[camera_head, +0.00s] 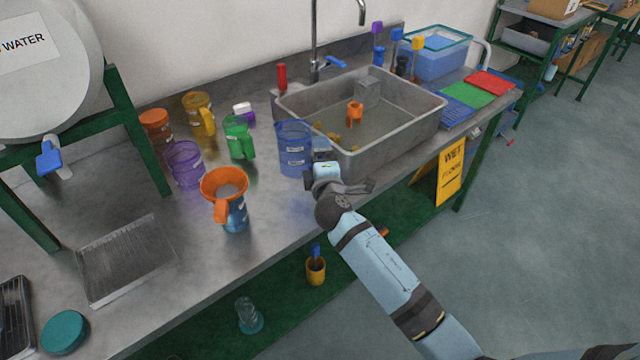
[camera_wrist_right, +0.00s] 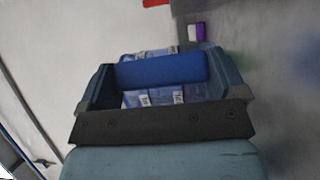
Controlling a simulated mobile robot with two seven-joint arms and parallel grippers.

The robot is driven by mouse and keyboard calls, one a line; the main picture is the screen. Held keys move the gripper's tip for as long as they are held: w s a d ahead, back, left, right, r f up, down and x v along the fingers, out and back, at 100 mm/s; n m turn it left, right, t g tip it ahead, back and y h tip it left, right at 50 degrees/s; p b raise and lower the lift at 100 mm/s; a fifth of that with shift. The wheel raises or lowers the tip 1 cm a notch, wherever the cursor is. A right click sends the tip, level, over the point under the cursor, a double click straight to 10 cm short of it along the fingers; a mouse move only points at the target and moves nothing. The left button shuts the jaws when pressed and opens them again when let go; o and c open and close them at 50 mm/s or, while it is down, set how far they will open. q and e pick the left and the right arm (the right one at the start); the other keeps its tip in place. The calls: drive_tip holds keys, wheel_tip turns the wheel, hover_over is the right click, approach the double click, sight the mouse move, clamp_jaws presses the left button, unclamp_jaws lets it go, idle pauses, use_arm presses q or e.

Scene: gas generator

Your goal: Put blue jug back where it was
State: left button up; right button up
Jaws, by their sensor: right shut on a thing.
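The blue jug (camera_head: 295,148) is upright at the left front corner of the sink, translucent with white labels. I cannot tell whether its base touches the counter. My right gripper (camera_head: 318,168) is at the jug's right side, shut on its handle. In the right wrist view, the blue handle (camera_wrist_right: 160,68) lies across between the two fingers of the right gripper (camera_wrist_right: 155,75), with the labelled jug wall behind it. My left gripper is not in view.
The sink (camera_head: 440,112) is right of the jug. A green jug (camera_head: 238,138), a purple jug (camera_head: 185,165) and a blue jug with an orange funnel (camera_head: 224,182) stand to the left. Yellow and orange jugs stand farther back. Counter space is clear between the green jug and the funnel.

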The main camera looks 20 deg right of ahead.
wheel_tip(320, 180, down, 3)
drive_tip(key=shift+b, duration=0.3)
wheel_tip(320, 180, down, 4)
drive_tip(key=shift+r+b, duration=0.15)
drive_tip(key=shift+b, duration=0.4)
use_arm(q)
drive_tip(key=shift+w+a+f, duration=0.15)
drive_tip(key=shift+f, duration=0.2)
use_arm(e)
drive_tip(key=shift+r, duration=0.1)
drive_tip(key=shift+f, duration=0.25)
drive_tip(key=o, duration=1)
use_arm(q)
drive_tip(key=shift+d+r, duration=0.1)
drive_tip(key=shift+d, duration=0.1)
use_arm(e)
drive_tip(key=shift+r, duration=0.15)
